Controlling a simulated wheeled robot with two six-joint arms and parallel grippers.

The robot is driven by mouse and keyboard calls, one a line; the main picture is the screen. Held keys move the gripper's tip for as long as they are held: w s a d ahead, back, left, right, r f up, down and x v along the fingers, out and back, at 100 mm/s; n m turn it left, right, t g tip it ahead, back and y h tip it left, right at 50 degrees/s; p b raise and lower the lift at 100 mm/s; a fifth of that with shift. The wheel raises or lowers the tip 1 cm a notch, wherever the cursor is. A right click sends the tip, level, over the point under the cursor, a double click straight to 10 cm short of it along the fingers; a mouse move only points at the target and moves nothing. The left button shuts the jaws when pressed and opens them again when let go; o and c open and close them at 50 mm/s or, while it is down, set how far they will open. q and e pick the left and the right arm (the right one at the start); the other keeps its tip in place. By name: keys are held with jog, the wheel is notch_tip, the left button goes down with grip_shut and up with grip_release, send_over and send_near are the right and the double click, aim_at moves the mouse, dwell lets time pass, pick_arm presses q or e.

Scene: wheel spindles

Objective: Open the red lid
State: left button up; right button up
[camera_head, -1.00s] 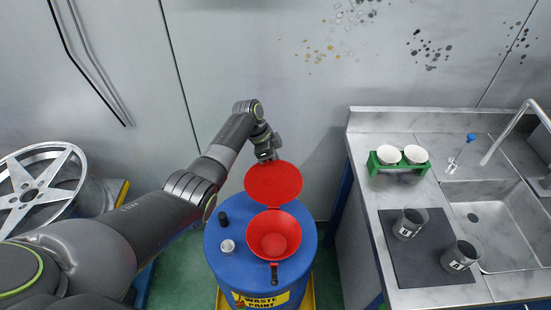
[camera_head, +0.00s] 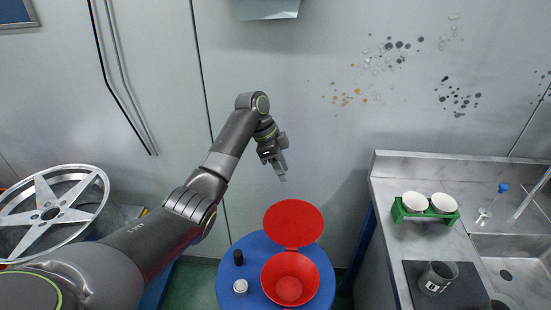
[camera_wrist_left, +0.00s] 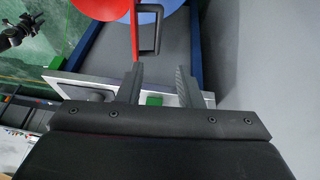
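The red lid (camera_head: 293,223) stands raised, hinged behind the red funnel (camera_head: 290,281), whose bowl is uncovered. The funnel sits on top of the blue drum (camera_head: 233,274). My left gripper (camera_head: 282,173) is above and just behind the lid, apart from it. In the left wrist view my left gripper (camera_wrist_left: 158,84) has its two fingers spread with nothing between them.
A black cap (camera_head: 238,257) and a white cap (camera_head: 240,286) stand on the drum left of the funnel. A metal sink counter (camera_head: 388,235) is at right, with a green rack (camera_head: 424,213) of white cups and a dark mug (camera_head: 437,278). A wheel rim (camera_head: 50,213) is at left.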

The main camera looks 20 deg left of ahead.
pick_arm(q)
jog(key=shift+b+v, duration=0.3)
jog(key=shift+v, duration=2)
